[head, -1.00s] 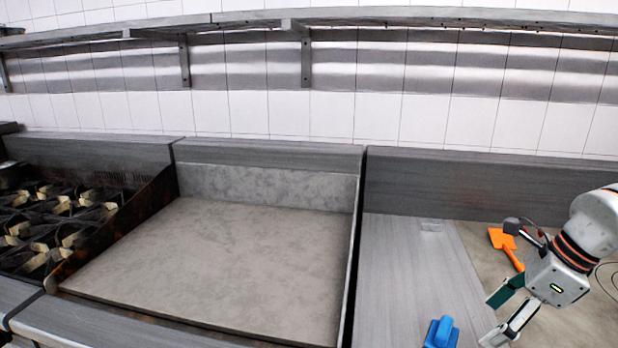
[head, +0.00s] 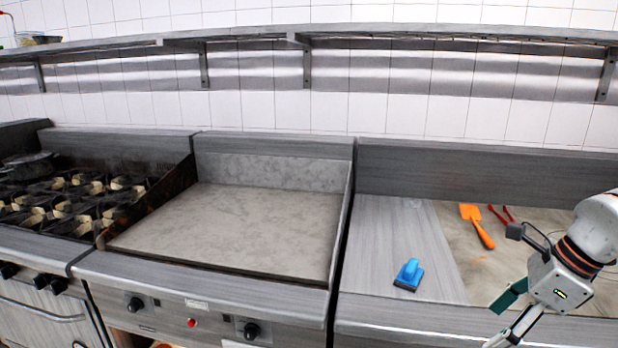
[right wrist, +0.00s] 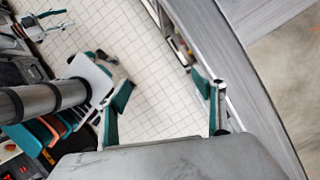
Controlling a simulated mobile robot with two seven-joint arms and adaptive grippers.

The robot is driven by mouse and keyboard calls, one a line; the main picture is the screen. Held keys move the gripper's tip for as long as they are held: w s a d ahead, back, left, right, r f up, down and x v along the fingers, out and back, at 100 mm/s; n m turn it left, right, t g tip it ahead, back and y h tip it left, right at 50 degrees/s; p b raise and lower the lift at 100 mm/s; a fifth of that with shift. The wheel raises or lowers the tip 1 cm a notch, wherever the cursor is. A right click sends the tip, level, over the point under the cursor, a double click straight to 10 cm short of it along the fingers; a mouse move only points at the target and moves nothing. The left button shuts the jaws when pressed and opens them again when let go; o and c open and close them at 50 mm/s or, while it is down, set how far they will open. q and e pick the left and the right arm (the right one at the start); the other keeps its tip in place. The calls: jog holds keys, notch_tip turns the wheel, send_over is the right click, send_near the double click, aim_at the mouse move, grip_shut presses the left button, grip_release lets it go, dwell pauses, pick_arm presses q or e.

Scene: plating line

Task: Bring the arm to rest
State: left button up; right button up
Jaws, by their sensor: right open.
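My right gripper (head: 500,322) is at the lower right of the head view, in front of the counter's front edge. Its two fingers are spread and nothing is between them. In the right wrist view the open gripper (right wrist: 160,92) has pale floor tiles behind it, with the counter edge to its right. What looks like my left gripper (right wrist: 42,24) shows small at the upper left of the right wrist view; its jaw state is unclear. The head view does not show my left arm.
A blue-handled scraper (head: 409,273) lies on the steel counter (head: 385,235). An orange spatula (head: 478,228) and red tongs (head: 501,215) lie farther right on a tan board (head: 460,262). The griddle (head: 230,230) is bare. A burner range (head: 75,200) stands left, with a dark pan (head: 28,165).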

jog(key=s+a+m+t+y, duration=0.3)
jog(key=a+m+y, duration=0.95)
jog(key=a, duration=1.35)
jog(key=w+d+f+m+t+h, duration=0.25)
jog(key=d+f+m+t, duration=0.2)
jog(key=f+m, duration=0.35)
jog(key=w+d+f+m+t+h, duration=0.2)
jog(key=d+f+m+t+h, duration=0.25)
jog(key=m, duration=0.55)
jog(key=s+f+m+g+h, duration=0.1)
jog(key=s+f+m, duration=0.3)
jog(key=f, duration=0.4)
jog(key=s+d+f+m+g+h, duration=0.1)
jog(key=s+f+m+h, duration=0.2)
jog(key=f, duration=0.5)
jog(key=s+d+f+m+g+h, duration=0.1)
jog(key=s+f+m+h, duration=0.1)
jog(key=s+f+m, duration=0.3)
notch_tip(320, 180, down, 3)
jog(key=s, duration=0.2)
jog(key=shift+s+d+f+g+h, duration=0.15)
jog(key=shift+s+d+g+h, duration=0.15)
jog(key=shift+g+h, duration=0.1)
